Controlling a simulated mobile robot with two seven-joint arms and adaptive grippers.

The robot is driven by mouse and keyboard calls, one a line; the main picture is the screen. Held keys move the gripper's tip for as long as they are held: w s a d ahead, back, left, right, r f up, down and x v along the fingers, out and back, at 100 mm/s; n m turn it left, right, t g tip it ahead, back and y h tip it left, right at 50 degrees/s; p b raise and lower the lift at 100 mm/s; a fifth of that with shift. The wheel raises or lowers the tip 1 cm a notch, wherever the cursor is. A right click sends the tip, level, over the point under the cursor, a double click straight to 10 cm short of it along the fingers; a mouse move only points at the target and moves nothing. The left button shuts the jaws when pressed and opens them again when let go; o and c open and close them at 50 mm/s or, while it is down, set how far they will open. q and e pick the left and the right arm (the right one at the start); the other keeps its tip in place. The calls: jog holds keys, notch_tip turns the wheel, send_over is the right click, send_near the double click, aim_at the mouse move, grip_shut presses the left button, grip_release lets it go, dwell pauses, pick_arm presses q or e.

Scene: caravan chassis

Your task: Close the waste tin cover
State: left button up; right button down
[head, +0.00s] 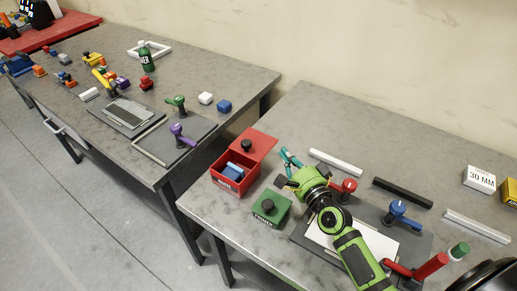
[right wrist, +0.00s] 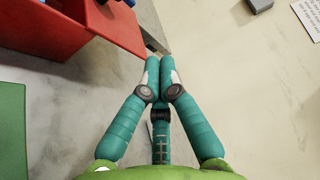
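The waste tin (head: 228,184) is a red box with a white label, near the left edge of the near table. Its red cover (head: 262,142) with a black knob is open at the tin's back side. Blue items (head: 233,172) show inside. My right gripper (head: 287,157) has teal fingers and is just right of the tin. In the right wrist view the fingertips (right wrist: 159,65) are together with nothing visible between them. The red tin (right wrist: 35,35) shows there at upper left, close beside the fingers. My left gripper is in neither view.
A green box (head: 270,208) with a dark knob stands right beside the tin, in front of my right arm. A grey board (head: 308,236) with white paper lies under the arm. White (head: 336,162) and black bars (head: 402,192) lie behind. A gap separates the far-left table.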

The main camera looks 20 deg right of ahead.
aim_at(260, 149)
jog(key=w, duration=0.6)
jog(key=w+a+f, duration=0.1)
jog(key=w, duration=0.2)
jog(key=shift+w+a, duration=0.1)
jog(key=shift+w, duration=0.2)
jog(key=shift+w+a+p, duration=0.35)
jog(key=shift+w+p, duration=0.05)
jog(key=s+a+p, duration=0.1)
jog(key=a, duration=0.1)
jog(key=shift+s+a+p, duration=0.3)
jog(key=shift+s+p, duration=0.05)
jog(key=shift+s, duration=0.05)
jog(key=shift+s+a, duration=0.15)
jog(key=shift+a, duration=0.05)
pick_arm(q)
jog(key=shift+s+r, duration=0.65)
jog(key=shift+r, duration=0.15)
pick_arm(e)
jog(key=shift+f, duration=0.1)
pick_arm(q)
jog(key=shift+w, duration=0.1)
